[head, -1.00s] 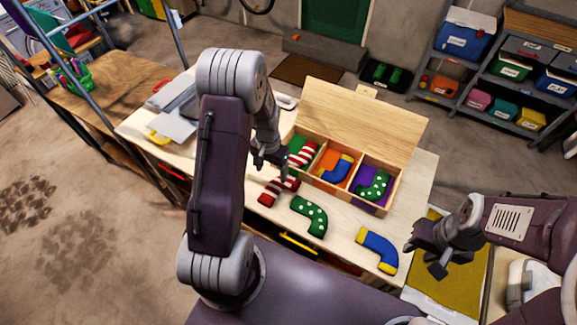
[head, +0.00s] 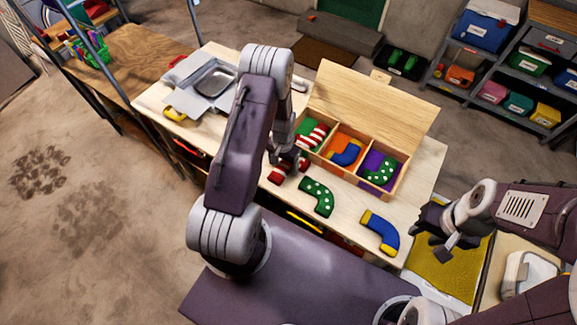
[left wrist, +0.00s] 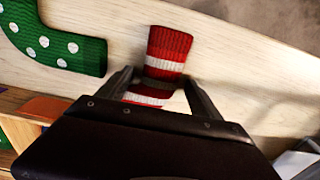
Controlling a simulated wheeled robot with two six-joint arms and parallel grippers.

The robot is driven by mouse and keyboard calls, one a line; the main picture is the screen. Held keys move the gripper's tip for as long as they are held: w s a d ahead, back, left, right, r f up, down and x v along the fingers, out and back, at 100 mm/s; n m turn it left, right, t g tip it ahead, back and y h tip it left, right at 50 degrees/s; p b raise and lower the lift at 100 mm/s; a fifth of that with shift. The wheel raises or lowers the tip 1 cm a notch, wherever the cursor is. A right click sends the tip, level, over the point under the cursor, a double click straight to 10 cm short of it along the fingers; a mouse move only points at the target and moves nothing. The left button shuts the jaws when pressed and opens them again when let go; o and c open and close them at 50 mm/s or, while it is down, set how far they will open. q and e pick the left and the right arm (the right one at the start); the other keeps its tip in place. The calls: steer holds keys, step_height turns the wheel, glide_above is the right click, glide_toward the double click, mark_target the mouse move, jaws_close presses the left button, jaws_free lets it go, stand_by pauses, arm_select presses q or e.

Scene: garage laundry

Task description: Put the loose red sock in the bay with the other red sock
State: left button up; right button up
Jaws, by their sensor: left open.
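The loose red sock (head: 277,175), with white stripes, lies on the light wood table in front of the divided box. Its red end (left wrist: 166,45) shows beyond the fingers in the left wrist view. My left gripper (head: 284,157) is open, with a finger on either side of the sock, and partly hides it. The other red striped sock (head: 318,132) lies in the left bay (head: 304,127), which has a green lining. My right gripper (head: 440,231) appears open and empty, off the table's right front.
A blue sock (head: 346,154) is in the orange middle bay, and a green dotted sock (head: 382,168) in the purple right bay. A loose green dotted sock (head: 317,197) and a blue-yellow sock (head: 380,233) lie on the table. The lid (head: 373,107) stands open behind.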

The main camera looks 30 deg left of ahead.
arm_select(q)
steer(key=shift+w+f, duration=0.1)
steer(key=shift+w, duration=0.1)
steer(key=shift+c, duration=0.6)
steer(key=c, duration=0.6)
steer(key=shift+s, duration=0.1)
steer(key=c, duration=0.9)
